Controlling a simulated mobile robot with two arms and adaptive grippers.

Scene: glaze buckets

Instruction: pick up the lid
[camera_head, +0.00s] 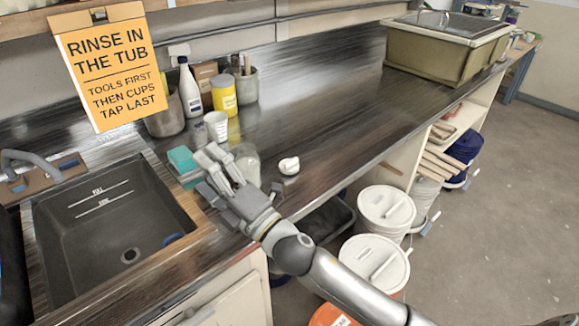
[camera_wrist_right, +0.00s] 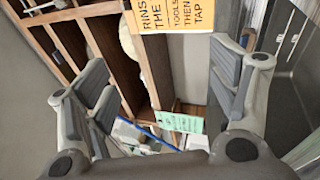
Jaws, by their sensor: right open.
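A small white lid-like piece (camera_head: 289,166) lies on the dark counter, right of a pale translucent jar (camera_head: 246,163). White lids also sit on the buckets below the counter, one on the rear bucket (camera_head: 386,206) and one on the front bucket (camera_head: 374,262). My right gripper (camera_head: 218,168) is over the counter's front edge, left of the small white piece and in front of the jar, which it partly hides. In the right wrist view my right gripper (camera_wrist_right: 160,95) has its fingers wide apart, with nothing between them. No lid can be made out there. My left gripper is not in view.
A sink (camera_head: 115,225) is at left, with a teal sponge (camera_head: 182,158) near its rim. A measuring cup (camera_head: 216,126), a yellow jar (camera_head: 223,95) and a white bottle (camera_head: 189,88) stand behind my gripper. The counter (camera_head: 320,100) right of them is clear up to a large tub (camera_head: 440,55).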

